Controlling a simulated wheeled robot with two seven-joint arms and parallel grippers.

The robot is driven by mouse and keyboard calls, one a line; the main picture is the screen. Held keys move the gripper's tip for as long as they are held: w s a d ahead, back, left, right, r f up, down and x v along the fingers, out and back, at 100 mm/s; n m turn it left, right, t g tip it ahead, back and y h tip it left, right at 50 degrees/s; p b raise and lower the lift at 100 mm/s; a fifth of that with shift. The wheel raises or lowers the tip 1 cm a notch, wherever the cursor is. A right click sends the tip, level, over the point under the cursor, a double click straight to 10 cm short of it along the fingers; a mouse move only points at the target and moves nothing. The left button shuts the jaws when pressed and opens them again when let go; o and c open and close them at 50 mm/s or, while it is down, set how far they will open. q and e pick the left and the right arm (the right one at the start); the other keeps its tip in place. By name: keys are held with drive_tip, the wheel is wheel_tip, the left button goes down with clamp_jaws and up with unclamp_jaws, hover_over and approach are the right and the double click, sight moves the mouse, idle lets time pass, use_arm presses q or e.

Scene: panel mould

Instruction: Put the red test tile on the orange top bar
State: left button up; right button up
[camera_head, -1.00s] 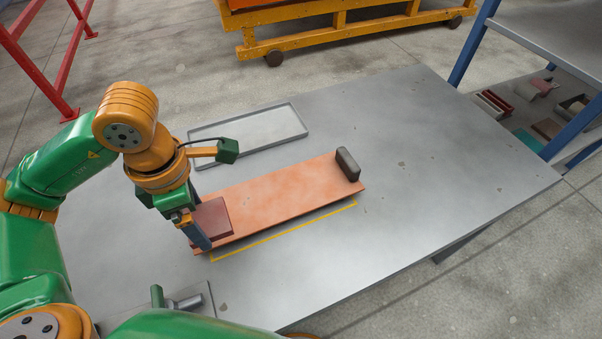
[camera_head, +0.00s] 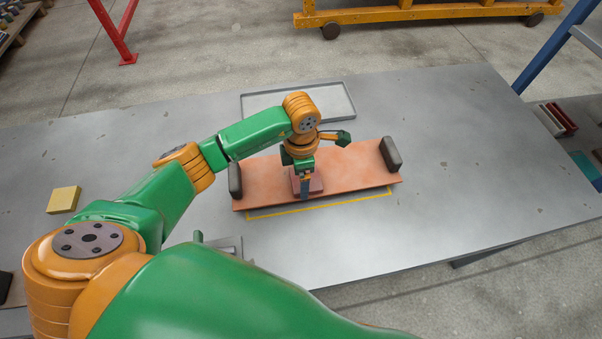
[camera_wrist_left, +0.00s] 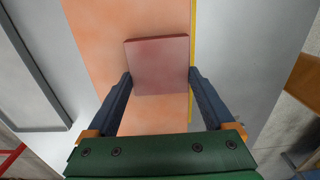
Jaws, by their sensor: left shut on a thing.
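The red test tile (camera_head: 316,183) is a flat dull-red square. My left gripper (camera_head: 305,186) is shut on it, pointing down over the middle of the orange top bar (camera_head: 355,165). In the left wrist view the tile (camera_wrist_left: 160,65) sits between the two blue fingers, with the orange bar (camera_wrist_left: 95,45) behind it. I cannot tell whether the tile touches the bar or hangs just above it. The gripper hides part of the tile. My right gripper is not in view.
Dark blocks stand at the bar's left end (camera_head: 235,180) and right end (camera_head: 391,154). A yellow line (camera_head: 345,202) runs along its front. An empty grey tray (camera_head: 335,103) lies behind; a yellow block (camera_head: 63,199) lies at left.

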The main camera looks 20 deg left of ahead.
use_arm(q)
drive_tip(key=shift+f, duration=0.2)
drive_tip(key=o, duration=1.2)
drive_tip(key=shift+r, duration=0.1)
drive_tip(key=shift+c, duration=0.2)
drive_tip(key=shift+r, duration=0.15)
drive_tip(key=shift+w+r, duration=0.1)
drive_tip(key=shift+r, duration=0.25)
wheel_tip(320, 180, up, 11)
drive_tip(key=b, duration=0.1)
drive_tip(key=shift+r, duration=0.2)
